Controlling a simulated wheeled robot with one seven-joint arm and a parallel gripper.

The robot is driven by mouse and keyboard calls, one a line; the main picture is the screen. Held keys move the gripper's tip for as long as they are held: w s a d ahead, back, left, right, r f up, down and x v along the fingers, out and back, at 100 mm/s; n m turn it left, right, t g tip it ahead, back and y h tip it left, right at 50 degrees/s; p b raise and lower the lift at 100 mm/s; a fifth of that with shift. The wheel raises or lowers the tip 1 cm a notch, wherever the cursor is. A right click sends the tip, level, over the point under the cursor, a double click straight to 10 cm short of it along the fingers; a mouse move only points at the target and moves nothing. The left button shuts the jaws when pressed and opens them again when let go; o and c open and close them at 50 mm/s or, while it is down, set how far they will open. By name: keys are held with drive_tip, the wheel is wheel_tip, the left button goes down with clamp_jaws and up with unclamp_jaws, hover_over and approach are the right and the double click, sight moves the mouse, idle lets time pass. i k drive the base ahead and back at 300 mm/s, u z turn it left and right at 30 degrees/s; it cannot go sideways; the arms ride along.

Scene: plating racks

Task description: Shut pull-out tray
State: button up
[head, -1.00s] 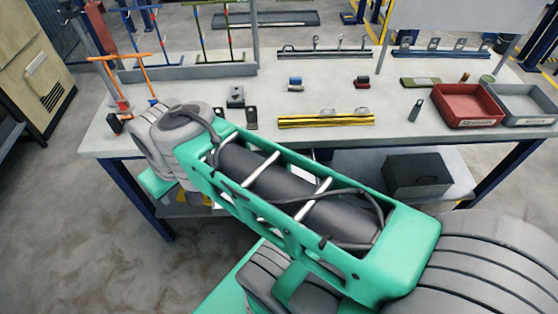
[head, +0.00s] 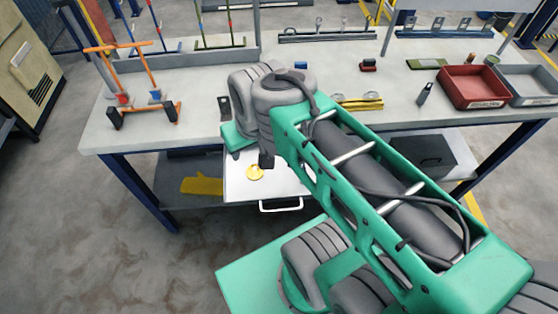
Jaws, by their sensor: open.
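The pull-out tray (head: 240,190) is a white, shallow tray under the front of the workbench. It sticks out towards me, so it stands open, with a pale bar handle (head: 281,207) on its front. A small round yellow thing (head: 255,173) lies in it. My arm crosses above the tray and hides its right and rear parts.
The workbench (head: 105,137) carries an orange frame (head: 125,75), a red bin (head: 470,88) and a grey bin (head: 530,85). The lower shelf holds a yellow cloth-like item (head: 202,186) and a dark box (head: 425,157). The floor at the left front is clear.

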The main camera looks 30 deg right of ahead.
sight(281, 184)
drive_tip(key=z, duration=1.4)
drive_tip(key=k, duration=1.05)
drive_tip(key=u, duration=1.15)
drive_tip(key=i, duration=0.5)
drive_tip(key=u, duration=0.05)
